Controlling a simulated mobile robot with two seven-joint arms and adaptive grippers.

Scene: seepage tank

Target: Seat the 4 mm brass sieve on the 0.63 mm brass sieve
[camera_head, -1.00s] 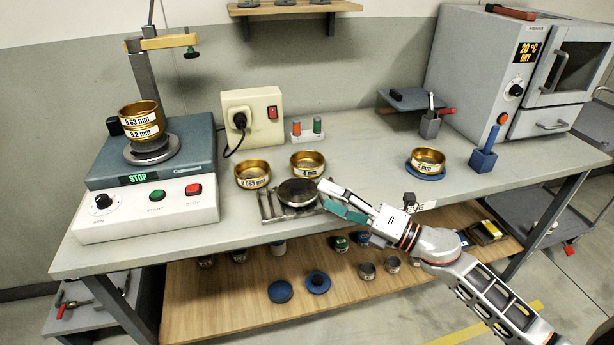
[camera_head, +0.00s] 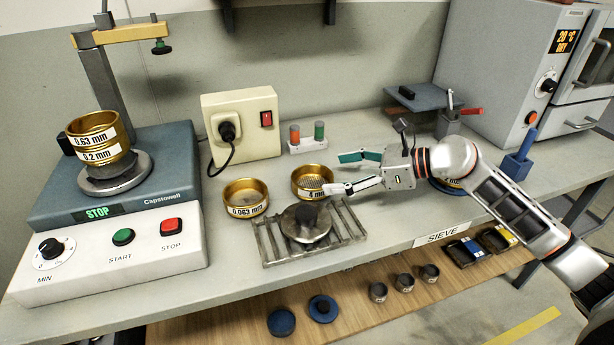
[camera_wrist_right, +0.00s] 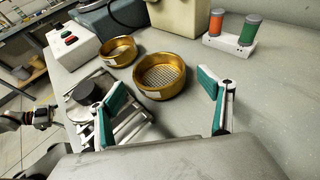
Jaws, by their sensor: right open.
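The brass 4 mm sieve (camera_head: 312,183) stands upright on the bench behind the metal rack; its mesh shows in the right wrist view (camera_wrist_right: 161,76). My right gripper (camera_head: 338,174) is open and empty, its fingers pointing left at the 4 mm sieve's right side. In the right wrist view my right gripper (camera_wrist_right: 164,88) has its fingers spread, with the sieve ahead between them. The brass 0.63 mm sieve (camera_head: 92,128) sits on the 0.2 mm sieve (camera_head: 103,156) on the shaker. An arm end, seemingly my left gripper (camera_wrist_right: 38,117), shows small at left; its jaws are unclear.
The 0.063 mm sieve (camera_head: 246,198) stands left of the 4 mm sieve. A dark round piece (camera_head: 305,222) sits on the rack (camera_head: 350,222) in front. The shaker's post and clamp arm (camera_head: 120,35) rise behind the stack. A red-green vial holder (camera_head: 307,145) stands behind.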

